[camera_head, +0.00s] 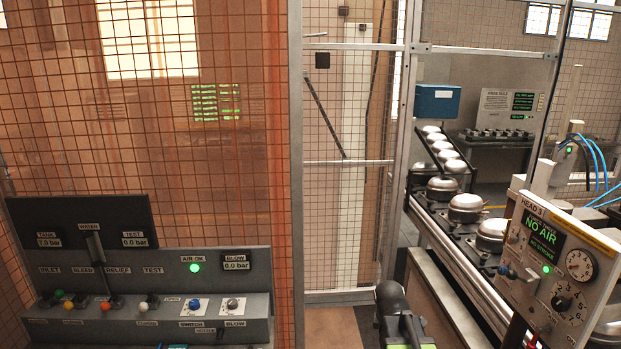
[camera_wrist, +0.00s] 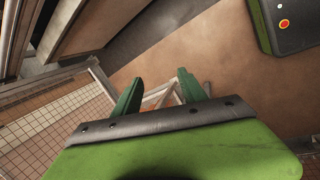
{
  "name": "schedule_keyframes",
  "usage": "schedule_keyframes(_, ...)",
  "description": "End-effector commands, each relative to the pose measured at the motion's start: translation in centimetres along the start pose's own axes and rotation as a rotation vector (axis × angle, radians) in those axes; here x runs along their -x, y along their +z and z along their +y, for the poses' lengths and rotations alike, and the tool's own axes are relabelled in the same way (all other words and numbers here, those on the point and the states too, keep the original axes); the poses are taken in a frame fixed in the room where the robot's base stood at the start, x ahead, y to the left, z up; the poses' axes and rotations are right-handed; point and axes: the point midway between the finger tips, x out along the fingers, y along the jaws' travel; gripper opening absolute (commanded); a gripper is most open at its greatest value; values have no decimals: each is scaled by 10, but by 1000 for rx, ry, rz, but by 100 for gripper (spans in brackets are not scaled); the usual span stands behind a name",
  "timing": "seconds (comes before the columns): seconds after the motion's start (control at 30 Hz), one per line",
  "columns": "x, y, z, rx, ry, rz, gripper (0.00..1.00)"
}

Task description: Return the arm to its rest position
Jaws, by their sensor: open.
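My gripper (camera_wrist: 160,95) shows in the wrist view with two green fingers spread apart and nothing between them. The fingers point out over brown floor, with a wire mesh panel below and to the left. In the head view, part of my arm (camera_head: 395,308) shows at the bottom, right of the middle. The fingertips cannot be made out there.
A control bench (camera_head: 130,300) with knobs and gauges stands at left before a mesh fence (camera_head: 240,190). A panel reading NO AIR (camera_head: 555,265) stands close at right. Behind it, a conveyor (camera_head: 440,232) carries several silver compressors (camera_head: 466,208). Brown floor (camera_wrist: 215,55) is clear.

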Motion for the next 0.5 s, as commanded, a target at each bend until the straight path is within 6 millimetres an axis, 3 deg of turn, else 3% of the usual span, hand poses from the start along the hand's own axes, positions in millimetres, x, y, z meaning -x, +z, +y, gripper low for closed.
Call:
schedule_keyframes(0.03, -20, -20, -39, -149, -53, 25, 49)
schedule_keyframes(0.1, -16, -35, -72, -405, -140, 35, 49)
schedule_keyframes(0.2, 0, -38, -102, -757, -249, 5, 49)
schedule_keyframes(0.33, 6, -40, -121, -1084, -331, -64, 49)
schedule_keyframes(0.5, 7, -39, -125, -1262, -346, -112, 49)
